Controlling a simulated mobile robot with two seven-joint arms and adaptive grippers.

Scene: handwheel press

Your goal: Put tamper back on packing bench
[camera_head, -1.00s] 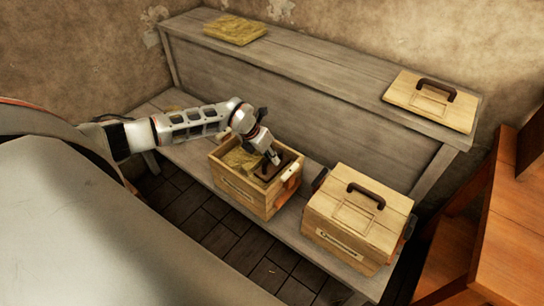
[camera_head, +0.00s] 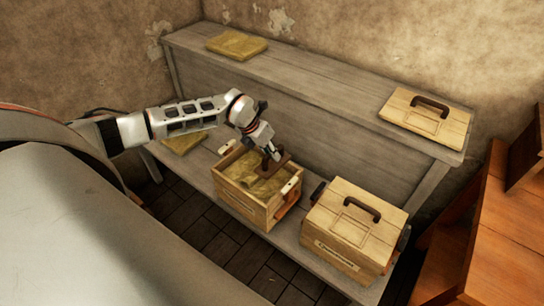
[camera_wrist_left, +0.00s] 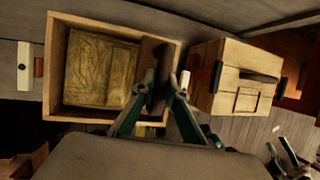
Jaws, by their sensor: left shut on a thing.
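The tamper (camera_head: 283,157) is a dark brown plate with an upright grip. My left gripper (camera_head: 270,150) is shut on it and holds it over the back right part of an open wooden crate (camera_head: 243,204). In the left wrist view, the tamper (camera_wrist_left: 152,62) lies across the crate's right side, between the fingertips of my left gripper (camera_wrist_left: 162,88). The crate holds a yellowish packed block (camera_head: 252,178). The grey wooden bench (camera_head: 210,172) carries the crate. What seems to be my right gripper (camera_wrist_left: 284,156) shows small and dark in the left wrist view.
A closed crate (camera_head: 352,230) with a dark handle stands right of the open one. A raised grey ledge (camera_head: 320,85) behind carries a yellow pad (camera_head: 237,45) and a loose lid (camera_head: 424,118). Another yellow pad (camera_head: 184,143) lies on the bench at left.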

